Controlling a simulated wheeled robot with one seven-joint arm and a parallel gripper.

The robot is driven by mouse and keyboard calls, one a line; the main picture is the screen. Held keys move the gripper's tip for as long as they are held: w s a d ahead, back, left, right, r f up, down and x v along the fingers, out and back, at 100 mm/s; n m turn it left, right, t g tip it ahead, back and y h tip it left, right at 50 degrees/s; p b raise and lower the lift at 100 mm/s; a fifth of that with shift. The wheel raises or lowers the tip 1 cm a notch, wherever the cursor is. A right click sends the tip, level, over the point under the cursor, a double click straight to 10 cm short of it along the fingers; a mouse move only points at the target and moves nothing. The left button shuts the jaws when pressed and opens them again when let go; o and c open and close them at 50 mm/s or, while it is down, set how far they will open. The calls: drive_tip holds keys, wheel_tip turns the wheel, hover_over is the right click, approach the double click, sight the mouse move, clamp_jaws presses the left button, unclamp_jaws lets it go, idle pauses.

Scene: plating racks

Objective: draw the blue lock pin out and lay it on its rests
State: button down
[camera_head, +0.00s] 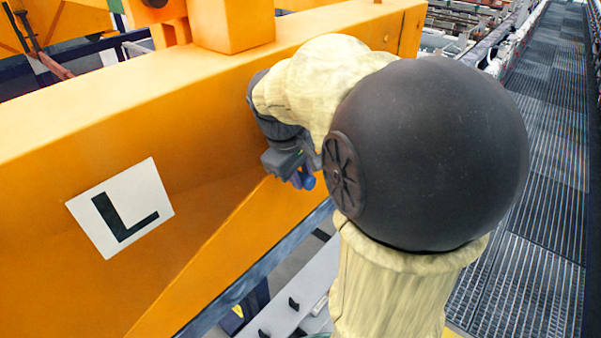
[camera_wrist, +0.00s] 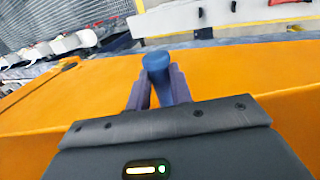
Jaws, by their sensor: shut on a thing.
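The blue lock pin (camera_wrist: 157,66) shows in the wrist view, between the two dark fingers of my gripper (camera_wrist: 158,88). The fingers are shut on it. Its round blue end sticks out past the fingertips. In the head view a small blue part of the pin (camera_head: 308,182) shows below my wrist, beside the orange beam. My gripper (camera_head: 298,177) is mostly hidden there by my own arm. I cannot tell how far the pin sits in the beam. The pin's rests cannot be made out for sure.
A large orange beam (camera_head: 110,150) with a white plate marked L (camera_head: 120,208) fills the left. A grey ledge with small black pegs (camera_head: 293,303) lies below the beam. A grated walkway (camera_head: 530,200) runs along the right and is clear.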

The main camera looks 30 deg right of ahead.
drive_tip(key=s+d, duration=0.4)
drive_tip(key=s, duration=0.8)
drive_tip(key=shift+d+p, duration=0.25)
drive_tip(key=shift+p, duration=0.2)
idle(2.0)
drive_tip(key=shift+s+d+p, duration=0.15)
drive_tip(key=shift+s+p, duration=0.4)
drive_tip(key=shift+p, duration=0.15)
drive_tip(key=shift+s+d+p, duration=0.15)
drive_tip(key=shift+s+p, duration=0.35)
drive_tip(key=shift+p, duration=0.15)
drive_tip(key=c, duration=1.2)
unclamp_jaws()
drive_tip(key=shift+o, duration=0.2)
